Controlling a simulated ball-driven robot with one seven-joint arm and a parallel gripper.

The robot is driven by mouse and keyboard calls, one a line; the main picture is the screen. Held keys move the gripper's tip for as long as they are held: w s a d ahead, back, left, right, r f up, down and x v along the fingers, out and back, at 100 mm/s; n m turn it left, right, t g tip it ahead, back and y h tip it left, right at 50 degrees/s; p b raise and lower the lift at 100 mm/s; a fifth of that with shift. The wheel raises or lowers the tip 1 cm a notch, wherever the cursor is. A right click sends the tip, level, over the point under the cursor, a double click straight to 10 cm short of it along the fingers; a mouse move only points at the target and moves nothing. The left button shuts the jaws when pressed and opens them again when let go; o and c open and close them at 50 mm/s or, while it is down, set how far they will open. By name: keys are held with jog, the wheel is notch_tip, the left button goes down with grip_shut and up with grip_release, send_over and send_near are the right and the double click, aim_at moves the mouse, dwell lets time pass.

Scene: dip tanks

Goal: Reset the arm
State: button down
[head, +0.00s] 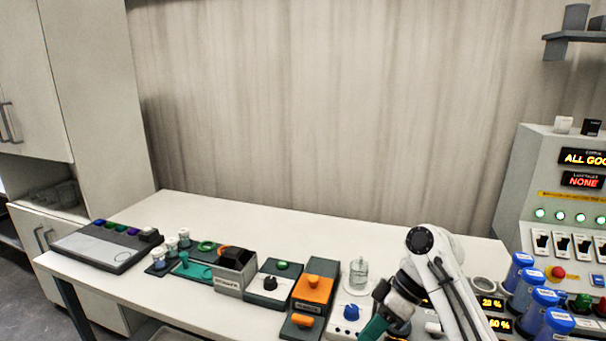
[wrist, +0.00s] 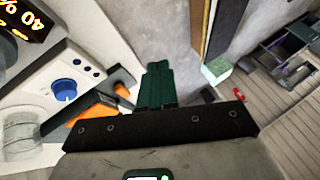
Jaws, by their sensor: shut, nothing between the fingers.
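My white arm reaches over the right end of the bench in the head view, bent, with my gripper (head: 374,327) low by the bench's front edge. In the wrist view my gripper (wrist: 157,68) shows its green fingers together, with nothing between them. Beside it in the wrist view is a white device with a blue knob (wrist: 64,90). That blue knob (head: 351,312) also shows just left of my gripper in the head view. Part of the gripper is cut off by the lower edge of the head view.
On the bench (head: 330,240) stand an orange-topped unit (head: 313,289), a glass jar (head: 358,272) and a grey keypad (head: 105,246). Several blue-capped containers (head: 545,300) and a control panel (head: 560,190) are at the right. The back middle of the bench is clear.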

jog(key=s+f+m+t+h, duration=0.15)
jog(key=s+f+m, duration=0.45)
jog(key=s+f, duration=1)
jog(key=s+d+f+m+t+h, duration=0.1)
jog(key=s+d+m+h, duration=0.1)
jog(key=s+d, duration=0.5)
jog(key=s+d+m+h, duration=0.3)
jog(key=s+d, duration=0.4)
jog(key=s, duration=0.8)
jog(key=shift+f+m+t+h, duration=0.35)
jog(key=shift+f+m, duration=0.05)
jog(key=shift+m, duration=0.5)
jog(key=shift+s+d, duration=0.1)
